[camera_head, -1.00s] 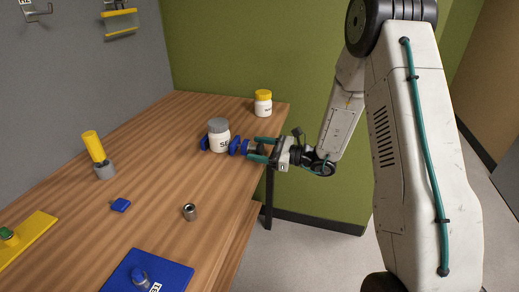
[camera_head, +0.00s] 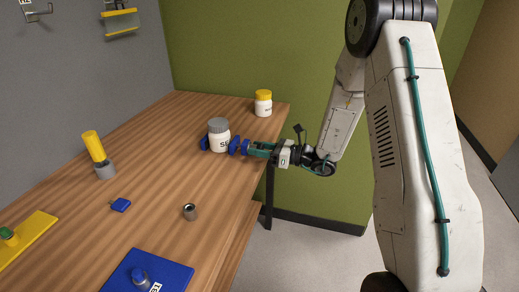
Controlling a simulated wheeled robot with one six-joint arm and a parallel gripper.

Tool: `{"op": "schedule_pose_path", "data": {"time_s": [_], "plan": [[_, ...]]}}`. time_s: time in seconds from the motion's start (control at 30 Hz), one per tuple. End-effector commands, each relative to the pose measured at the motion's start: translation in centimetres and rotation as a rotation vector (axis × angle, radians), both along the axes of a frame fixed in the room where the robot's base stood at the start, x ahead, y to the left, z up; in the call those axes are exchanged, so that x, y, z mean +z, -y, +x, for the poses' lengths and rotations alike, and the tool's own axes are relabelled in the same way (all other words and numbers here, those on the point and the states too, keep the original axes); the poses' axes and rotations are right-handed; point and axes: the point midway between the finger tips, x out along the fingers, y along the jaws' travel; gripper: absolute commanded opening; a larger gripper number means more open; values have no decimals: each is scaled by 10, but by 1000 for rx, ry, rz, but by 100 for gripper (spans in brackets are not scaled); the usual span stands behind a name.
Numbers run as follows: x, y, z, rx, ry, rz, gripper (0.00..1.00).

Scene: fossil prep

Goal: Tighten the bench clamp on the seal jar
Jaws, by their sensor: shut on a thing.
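The seal jar (camera_head: 219,137) is white with a grey lid and stands upright near the right edge of the wooden bench. The blue bench clamp (camera_head: 234,146) has one jaw on the jar's left side and one on its right. My gripper (camera_head: 256,149) reaches in from the right at about jar height. Its teal fingers are closed together on the clamp's handle end, just right of the right blue jaw. The handle itself is mostly hidden between the fingers. I cannot tell whether both clamp jaws touch the jar.
A white jar with a yellow lid (camera_head: 263,103) stands behind at the back corner. A yellow-handled tool in a grey holder (camera_head: 105,170), a small blue block (camera_head: 121,205), a metal cup (camera_head: 190,212), a blue mat (camera_head: 172,274) and a yellow plate (camera_head: 32,240) occupy the left and front.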

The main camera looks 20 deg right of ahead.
Motion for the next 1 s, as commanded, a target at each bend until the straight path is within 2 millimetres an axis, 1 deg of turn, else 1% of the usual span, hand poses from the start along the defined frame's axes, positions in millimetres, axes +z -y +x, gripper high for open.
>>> {"op": "schedule_pose_path", "data": {"time_s": [0.2, 0.4, 0.9, 0.93, 0.97, 1.0], "plan": [[0, 1, 1, -1, -95, 69, 17], [0, 1, 1, -1, -144, 106, 17], [0, 1, 1, -1, -161, 118, 17], [0, 1, 1, -1, -161, 118, 48], [0, 1, 1, -1, -161, 118, 56], [0, 1, 1, -1, -161, 118, 62]]}}
